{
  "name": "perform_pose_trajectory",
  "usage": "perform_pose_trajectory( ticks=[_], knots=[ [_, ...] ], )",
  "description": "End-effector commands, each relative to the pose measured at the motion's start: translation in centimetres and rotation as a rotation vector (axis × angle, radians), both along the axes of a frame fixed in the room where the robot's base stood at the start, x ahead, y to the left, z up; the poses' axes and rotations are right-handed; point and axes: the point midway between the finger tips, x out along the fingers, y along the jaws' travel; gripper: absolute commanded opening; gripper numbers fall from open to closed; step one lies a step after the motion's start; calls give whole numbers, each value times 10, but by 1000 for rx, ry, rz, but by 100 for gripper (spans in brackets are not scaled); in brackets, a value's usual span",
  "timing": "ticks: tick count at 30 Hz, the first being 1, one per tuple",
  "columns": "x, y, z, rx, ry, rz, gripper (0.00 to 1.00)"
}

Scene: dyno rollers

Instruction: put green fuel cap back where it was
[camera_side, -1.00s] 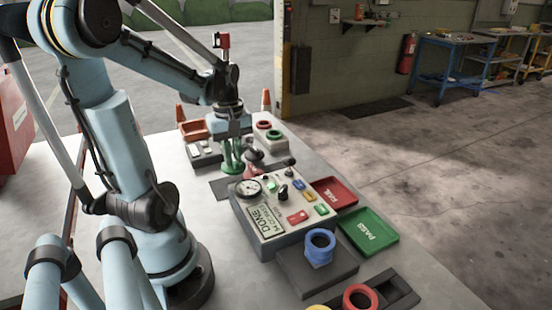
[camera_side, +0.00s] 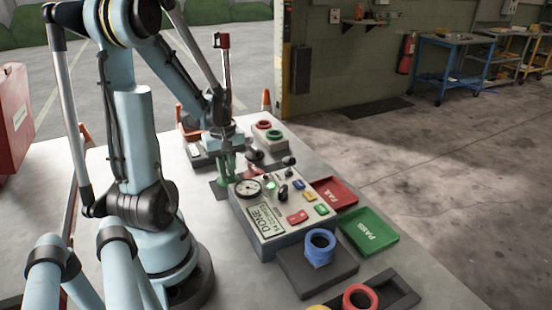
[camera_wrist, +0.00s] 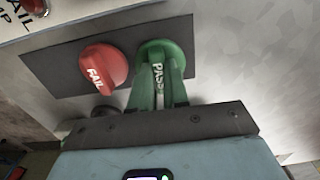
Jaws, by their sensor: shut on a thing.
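The green fuel cap (camera_wrist: 160,50), lettered PASS, is at the top middle of the wrist view. My gripper (camera_wrist: 158,75) is shut on its raised grip, with green fingers on either side. The cap is over or on a dark plate (camera_wrist: 62,52); I cannot tell whether it touches. A red cap lettered FAIL (camera_wrist: 104,68) is on that plate, to the left of the green one. In the side view my gripper (camera_side: 228,166) points down behind the gauge box, low over the dark plate (camera_side: 217,188). The green cap blends with the fingers there.
The gauge box (camera_side: 268,236) stands close in front of my gripper. A block with a red ring and a green ring (camera_side: 274,134) is behind. Red (camera_side: 336,192) and green (camera_side: 369,232) trays lie right. A blue ring part (camera_side: 319,247) stands on a dark block in front.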

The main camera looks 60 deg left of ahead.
Motion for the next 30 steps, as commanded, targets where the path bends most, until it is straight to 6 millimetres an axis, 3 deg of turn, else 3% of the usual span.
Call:
perform_pose_trajectory(
  ticks=[6,7,12,23,30],
  knots=[
    [0,0,-3,0,0,0,0],
    [0,0,-3,0,0,0,18],
    [0,0,-3,0,0,0,40],
    [0,0,1,0,0,0,40],
    [0,0,24,0,0,0,40]
  ],
)
